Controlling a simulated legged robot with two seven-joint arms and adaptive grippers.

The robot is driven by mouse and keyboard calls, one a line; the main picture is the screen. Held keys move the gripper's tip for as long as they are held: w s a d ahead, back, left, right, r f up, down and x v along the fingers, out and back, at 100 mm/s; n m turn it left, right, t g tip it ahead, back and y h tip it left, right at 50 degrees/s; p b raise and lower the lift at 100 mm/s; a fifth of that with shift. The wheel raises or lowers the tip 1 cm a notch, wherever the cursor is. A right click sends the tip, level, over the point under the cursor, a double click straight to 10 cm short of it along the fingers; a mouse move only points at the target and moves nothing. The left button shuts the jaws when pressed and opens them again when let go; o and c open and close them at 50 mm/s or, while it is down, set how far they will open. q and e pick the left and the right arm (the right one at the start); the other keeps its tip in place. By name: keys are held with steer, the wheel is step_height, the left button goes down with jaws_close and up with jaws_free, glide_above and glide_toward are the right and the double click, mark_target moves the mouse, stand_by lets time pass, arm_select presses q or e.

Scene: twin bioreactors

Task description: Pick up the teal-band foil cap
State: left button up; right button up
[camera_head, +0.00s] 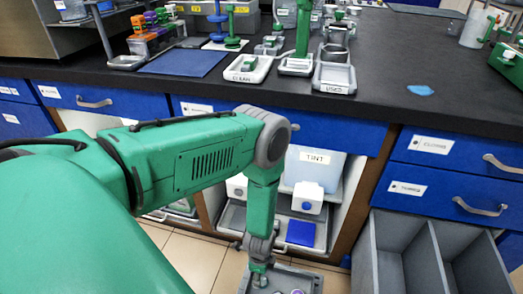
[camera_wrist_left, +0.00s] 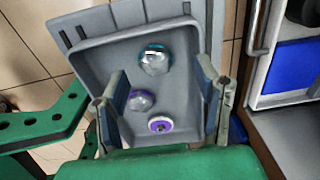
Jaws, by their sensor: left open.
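The teal-band foil cap (camera_wrist_left: 156,60) lies in a grey tray (camera_wrist_left: 88,62), near its far end in the left wrist view. In the head view my left gripper (camera_head: 258,278) reaches down at the tray's (camera_head: 316,276) left side; the teal-band cap cannot be made out there. My right gripper is not in view.
A dark bench (camera_head: 440,60) with blue drawers stands ahead, with labelled trays and stands on top. An open shelf below holds a tub marked TINT (camera_head: 314,168) and a white container (camera_head: 308,196). A grey divided bin (camera_head: 415,255) stands right of the tray.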

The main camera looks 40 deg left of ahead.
mark_target(262, 281)
arm_select(q)
steer(key=f+b, duration=0.1)
steer(key=f, duration=0.1)
steer(key=f+b, duration=0.1)
steer(key=f, duration=0.1)
steer(key=shift+s+d+f, duration=0.1)
steer(key=shift+s+d, duration=0.05)
steer(key=shift+d, duration=0.25)
steer(key=shift+d+f, duration=0.1)
steer(key=shift+f, duration=0.1)
steer(key=shift+c, duration=0.5)
steer(key=c, duration=0.7)
steer(key=shift+c, duration=0.2)
